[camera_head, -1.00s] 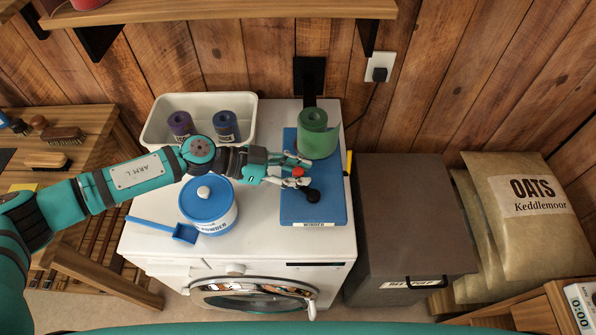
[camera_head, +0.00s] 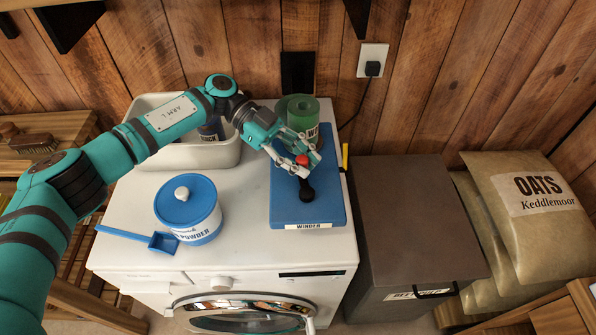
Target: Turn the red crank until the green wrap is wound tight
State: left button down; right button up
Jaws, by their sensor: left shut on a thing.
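The blue winder board (camera_head: 335,205), labelled WINDER, lies on the white washing machine top. The green wrap (camera_head: 303,110) stands as an upright roll at its back, with a darker green flap at its left and a partly hidden label on its front. The red crank knob (camera_head: 302,160) sits in front of the roll, with the black crank part (camera_head: 306,190) nearer me. My left gripper (camera_head: 305,161) reaches in from the left and is shut on the red knob. Its fingers hide part of the crank. My right gripper is not in view.
A blue-lidded powder tub (camera_head: 188,208) and a blue scoop (camera_head: 162,241) stand left of the board. A white bin (camera_head: 170,158) behind my arm holds a dark roll (camera_head: 211,130). A brown feed bin (camera_head: 415,215) and oat sacks (camera_head: 530,205) stand right.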

pick_arm(q)
jog(key=shift+d+m+g+y+b, duration=0.2)
jog(key=shift+m+g+y+b, duration=0.2)
jog(key=shift+m+g+b, duration=0.15)
jog(key=c, duration=1.1)
grip_release()
jog(key=shift+w, duration=0.1)
jog(key=v, duration=1.2)
jog(key=shift+r, duration=0.1)
jog(key=shift+d, duration=0.1)
